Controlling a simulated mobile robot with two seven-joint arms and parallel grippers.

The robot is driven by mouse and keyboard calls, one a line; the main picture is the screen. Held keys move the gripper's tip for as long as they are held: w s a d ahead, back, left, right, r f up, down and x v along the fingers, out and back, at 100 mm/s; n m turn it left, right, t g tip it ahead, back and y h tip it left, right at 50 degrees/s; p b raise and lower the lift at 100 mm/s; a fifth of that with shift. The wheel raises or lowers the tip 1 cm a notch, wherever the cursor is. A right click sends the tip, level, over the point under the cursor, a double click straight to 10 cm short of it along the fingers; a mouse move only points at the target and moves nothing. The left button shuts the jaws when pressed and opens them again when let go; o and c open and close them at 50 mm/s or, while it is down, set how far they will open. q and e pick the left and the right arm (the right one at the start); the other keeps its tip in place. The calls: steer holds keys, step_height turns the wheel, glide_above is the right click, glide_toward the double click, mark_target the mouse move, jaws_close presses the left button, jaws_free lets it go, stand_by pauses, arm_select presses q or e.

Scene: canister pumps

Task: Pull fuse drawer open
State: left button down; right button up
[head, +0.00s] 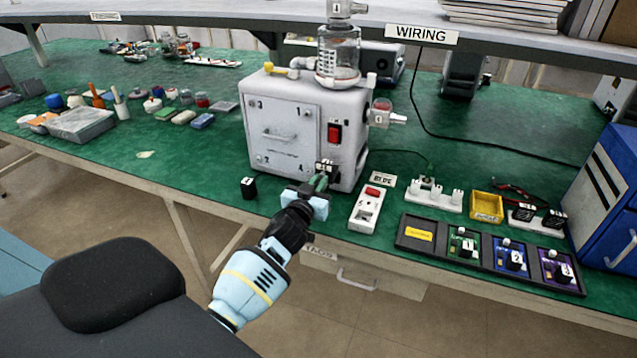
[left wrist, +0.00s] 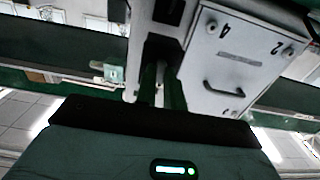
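The white canister pump (head: 300,125) stands on the green bench with a glass jar on top and a red switch on its right face. A black socket block (head: 326,167), seemingly where the fuse drawer sits, is low on that face near a small label. My left gripper (head: 318,184) is right in front of this block, its green fingers pointing at it. In the left wrist view the two fingers (left wrist: 161,88) reach up to the black block (left wrist: 163,50) with a narrow gap between them. Whether they touch or hold the drawer is hidden. My right gripper is not in view.
A yellow bin (head: 486,206) and a blue cabinet (head: 607,190) stand further right.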

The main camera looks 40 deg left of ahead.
arm_select(q)
steer(key=c, duration=1.5)
jaws_free()
steer(key=shift+d, duration=0.1)
steer(key=shift+s, duration=0.1)
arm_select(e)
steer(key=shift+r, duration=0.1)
arm_select(q)
steer(key=shift+v, duration=3.85)
